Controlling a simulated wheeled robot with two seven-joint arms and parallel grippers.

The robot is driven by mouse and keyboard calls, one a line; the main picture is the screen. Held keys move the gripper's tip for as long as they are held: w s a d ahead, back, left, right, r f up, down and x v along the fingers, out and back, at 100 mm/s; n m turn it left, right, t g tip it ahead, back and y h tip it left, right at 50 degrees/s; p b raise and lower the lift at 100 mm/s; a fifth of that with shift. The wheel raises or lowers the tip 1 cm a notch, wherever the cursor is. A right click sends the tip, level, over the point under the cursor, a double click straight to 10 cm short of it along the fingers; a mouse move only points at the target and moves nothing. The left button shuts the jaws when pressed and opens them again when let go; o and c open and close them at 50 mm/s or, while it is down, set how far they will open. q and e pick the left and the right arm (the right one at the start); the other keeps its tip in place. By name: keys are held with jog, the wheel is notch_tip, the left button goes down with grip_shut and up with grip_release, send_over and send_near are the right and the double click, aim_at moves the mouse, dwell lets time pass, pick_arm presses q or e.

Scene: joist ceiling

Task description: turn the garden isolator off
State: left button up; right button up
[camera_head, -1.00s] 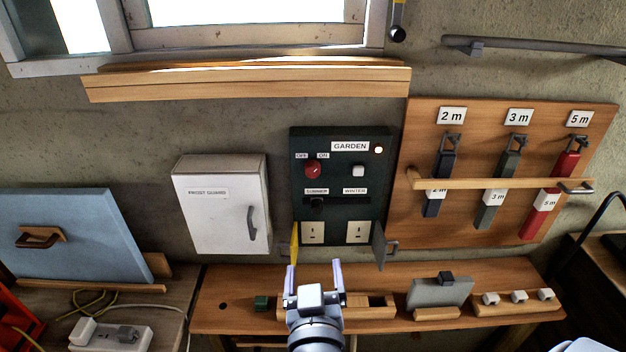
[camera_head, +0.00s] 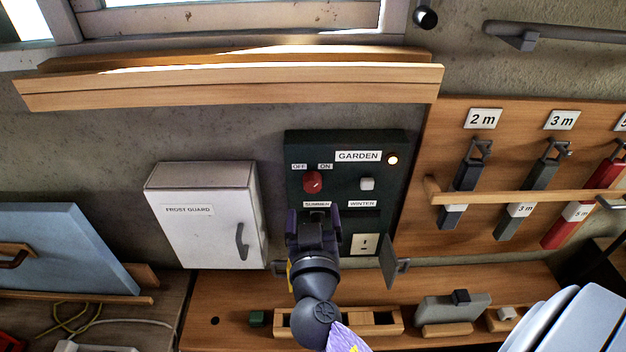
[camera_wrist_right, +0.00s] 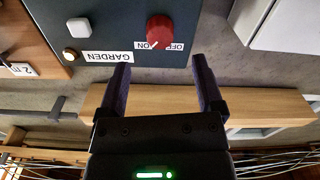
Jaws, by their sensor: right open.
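The garden isolator is a red rotary knob (camera_head: 312,182) on the dark green panel (camera_head: 344,143), under OFF and ON labels and left of the GARDEN label (camera_head: 358,156). The knob also shows in the wrist view (camera_wrist_right: 159,28), upside down there, with its pale mark towards ON. The lamp (camera_head: 392,160) beside GARDEN glows. My right gripper (camera_head: 313,214) is open and empty in front of the panel, just below the knob in the head view. It hides the summer/winter switch and the left socket. In the wrist view the knob lies beyond the open fingertips (camera_wrist_right: 160,66), apart from them.
A white push button (camera_head: 367,184) sits right of the knob. A white FROST GUARD box (camera_head: 205,222) is to the left. A wooden ledge (camera_head: 230,84) juts out above the panel, and an open flap (camera_head: 388,262) hangs below right. A shelf (camera_head: 230,300) runs beneath.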

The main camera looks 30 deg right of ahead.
aim_at(313, 190)
pick_arm(q)
jog(key=shift+r+p, duration=0.45)
jog(key=shift+r, duration=0.35)
pick_arm(e)
jog(key=x, duration=0.6)
jog(key=shift+d, duration=0.1)
pick_arm(q)
jog(key=shift+w, duration=0.1)
pick_arm(e)
grip_shut()
